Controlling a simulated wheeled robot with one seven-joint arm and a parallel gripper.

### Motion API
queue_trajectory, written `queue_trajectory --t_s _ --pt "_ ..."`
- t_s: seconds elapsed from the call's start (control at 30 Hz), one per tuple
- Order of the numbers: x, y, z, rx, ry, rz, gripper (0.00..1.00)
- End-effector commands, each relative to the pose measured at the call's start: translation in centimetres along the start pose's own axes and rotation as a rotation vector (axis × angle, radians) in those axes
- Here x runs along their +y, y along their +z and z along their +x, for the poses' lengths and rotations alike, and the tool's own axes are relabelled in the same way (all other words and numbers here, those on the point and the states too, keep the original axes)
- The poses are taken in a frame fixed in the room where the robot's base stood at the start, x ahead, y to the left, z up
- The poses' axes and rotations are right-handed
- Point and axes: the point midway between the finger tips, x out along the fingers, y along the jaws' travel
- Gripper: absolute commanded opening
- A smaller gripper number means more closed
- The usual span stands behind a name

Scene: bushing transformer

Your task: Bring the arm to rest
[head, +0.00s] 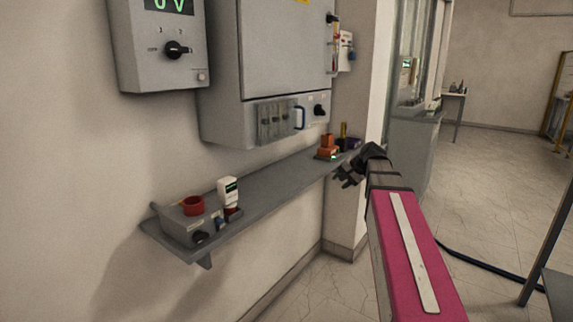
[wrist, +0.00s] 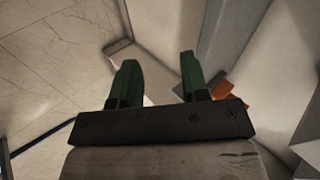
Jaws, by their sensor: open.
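My arm (head: 414,245), with a pink link and a pale strip along it, reaches forward from the lower right in the head view. My gripper (head: 342,178) is at its far end, in front of the far part of the wall shelf. In the wrist view the two green fingers of my gripper (wrist: 160,75) stand wide apart with nothing between them but floor and wall behind. The gripper is open and empty. Whether it touches the shelf cannot be told.
A grey shelf (head: 270,187) runs along the wall. It bears a grey box with a red ring (head: 194,206), a white handheld device (head: 228,191) and orange blocks (head: 327,146). Grey cabinets (head: 284,50) hang above. A black cable (head: 485,264) lies on the open floor at right.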

Motion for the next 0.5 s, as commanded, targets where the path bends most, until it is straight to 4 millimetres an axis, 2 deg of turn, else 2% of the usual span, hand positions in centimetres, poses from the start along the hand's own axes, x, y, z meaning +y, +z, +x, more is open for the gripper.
queue_trajectory --t_s 0.03,0.2,0.5 --pt "1.6 1.6 1.6 -0.016 0.038 -0.018 0.41" --pt "6.7 5.7 6.0 -0.061 0.170 -0.096 0.41" --pt "15.3 13.6 11.6 -0.167 0.392 -0.260 0.41"
